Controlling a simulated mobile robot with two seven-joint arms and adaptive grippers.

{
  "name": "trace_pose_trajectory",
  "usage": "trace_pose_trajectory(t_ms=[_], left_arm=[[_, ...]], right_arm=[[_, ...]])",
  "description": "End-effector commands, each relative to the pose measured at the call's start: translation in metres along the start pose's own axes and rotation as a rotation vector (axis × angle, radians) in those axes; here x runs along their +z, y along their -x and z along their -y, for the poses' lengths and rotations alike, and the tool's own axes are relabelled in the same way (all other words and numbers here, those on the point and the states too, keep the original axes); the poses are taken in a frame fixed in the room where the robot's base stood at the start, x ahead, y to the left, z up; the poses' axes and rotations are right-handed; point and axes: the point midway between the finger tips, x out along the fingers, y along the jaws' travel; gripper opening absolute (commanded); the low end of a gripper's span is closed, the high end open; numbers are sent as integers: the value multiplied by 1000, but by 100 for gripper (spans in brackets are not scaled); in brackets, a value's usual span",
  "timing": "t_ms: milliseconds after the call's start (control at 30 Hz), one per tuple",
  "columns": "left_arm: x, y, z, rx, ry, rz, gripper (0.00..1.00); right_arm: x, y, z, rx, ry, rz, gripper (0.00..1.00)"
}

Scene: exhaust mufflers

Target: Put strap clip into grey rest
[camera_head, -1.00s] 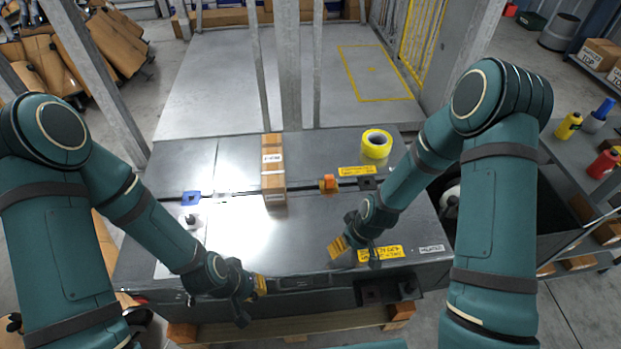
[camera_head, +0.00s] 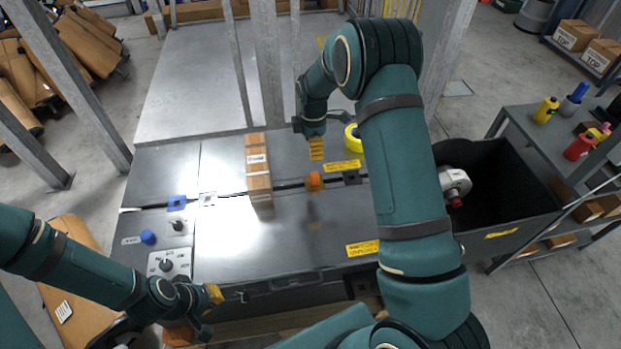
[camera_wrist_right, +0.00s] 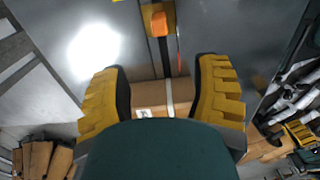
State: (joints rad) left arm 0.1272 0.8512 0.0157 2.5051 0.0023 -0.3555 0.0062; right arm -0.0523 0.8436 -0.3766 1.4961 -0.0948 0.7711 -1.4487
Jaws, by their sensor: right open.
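An orange block that looks like the strap clip (camera_head: 314,181) sits on the dark strap across the metal bench, right of a carton. It also shows at the top of the right wrist view (camera_wrist_right: 161,24). A small light grey square piece (camera_head: 208,199) by the strap left of the carton may be the grey rest; a dark grey block (camera_head: 351,177) lies right of the clip. My right gripper (camera_head: 316,150) is open and empty, raised above the bench near the clip; its fingers (camera_wrist_right: 162,75) straddle the view of the carton. My left gripper (camera_head: 213,295) is at the bench's front left, its fingers unclear.
The tall carton (camera_head: 258,172) stands between the grey piece and the clip. A blue piece (camera_head: 177,202) is further left. A yellow tape roll (camera_head: 352,137) is partly behind my right arm. A black bin (camera_head: 495,190) stands right of the bench. The front bench top is mostly clear.

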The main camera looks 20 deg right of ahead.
Motion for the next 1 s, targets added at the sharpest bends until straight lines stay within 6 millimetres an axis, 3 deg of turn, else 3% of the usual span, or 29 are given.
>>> trace_pose_trajectory(t_ms=[233,633,1000], left_arm=[[0,-2,1,0,0,1,0],[4,-10,4,1,-3,9,0],[5,-10,4,1,-3,10,0]], right_arm=[[0,-10,1,-2,-1,0,62],[0,-78,0,-2,-3,0,62],[0,-86,0,1,-3,-1,62]])
